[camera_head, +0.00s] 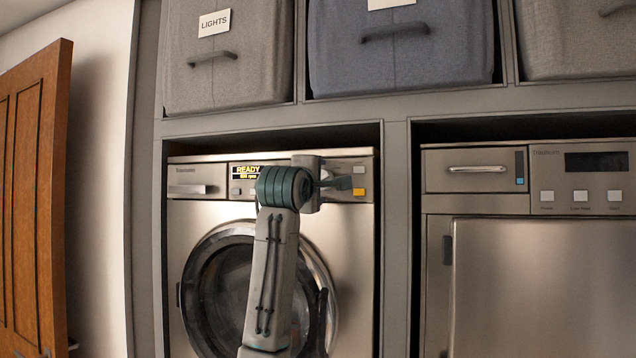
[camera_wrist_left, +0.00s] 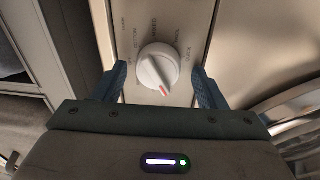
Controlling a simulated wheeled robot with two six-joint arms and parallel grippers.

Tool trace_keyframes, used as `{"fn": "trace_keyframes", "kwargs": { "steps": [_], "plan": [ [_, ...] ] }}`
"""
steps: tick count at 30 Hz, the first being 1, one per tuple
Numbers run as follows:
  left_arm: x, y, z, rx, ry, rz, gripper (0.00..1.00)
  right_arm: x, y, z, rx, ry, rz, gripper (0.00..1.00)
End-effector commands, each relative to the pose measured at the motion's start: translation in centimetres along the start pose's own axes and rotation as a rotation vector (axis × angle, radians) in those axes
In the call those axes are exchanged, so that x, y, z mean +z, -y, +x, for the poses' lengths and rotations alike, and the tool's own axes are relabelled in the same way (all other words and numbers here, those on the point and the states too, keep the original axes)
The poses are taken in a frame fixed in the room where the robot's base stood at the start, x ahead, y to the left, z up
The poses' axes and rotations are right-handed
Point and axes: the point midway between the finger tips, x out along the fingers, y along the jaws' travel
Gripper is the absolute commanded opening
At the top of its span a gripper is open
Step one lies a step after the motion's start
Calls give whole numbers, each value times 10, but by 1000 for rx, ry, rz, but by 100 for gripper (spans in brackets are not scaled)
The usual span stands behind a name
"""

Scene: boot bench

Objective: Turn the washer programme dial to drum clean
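The washer (camera_head: 190,215) is a steel front-loader with a round glass door. Its panel display (camera_head: 246,172) reads READY in yellow. The programme dial (camera_wrist_left: 158,68) is a white round knob with a red pointer mark, which points down and slightly right in the left wrist view. My right gripper is not in view.
A second steel appliance (camera_head: 540,270) stands right of the washer, behind a grey divider (camera_head: 396,230). Fabric bins, one labelled LIGHTS (camera_head: 228,60), sit on the shelf above. A yellow button (camera_head: 359,192) is right of my gripper. A wooden door (camera_head: 35,200) stands at left.

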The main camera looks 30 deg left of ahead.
Motion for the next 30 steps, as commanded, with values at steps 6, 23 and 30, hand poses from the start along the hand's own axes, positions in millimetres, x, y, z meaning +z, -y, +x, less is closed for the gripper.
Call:
{"fn": "trace_keyframes", "kwargs": {
  "steps": [6,23,30],
  "plan": [
    [0,0,-2,3,0,0,65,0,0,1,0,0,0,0],
    [0,1,-95,5,0,-1,65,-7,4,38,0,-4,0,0],
    [0,0,-108,1,0,0,65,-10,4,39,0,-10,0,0]
  ]
}}
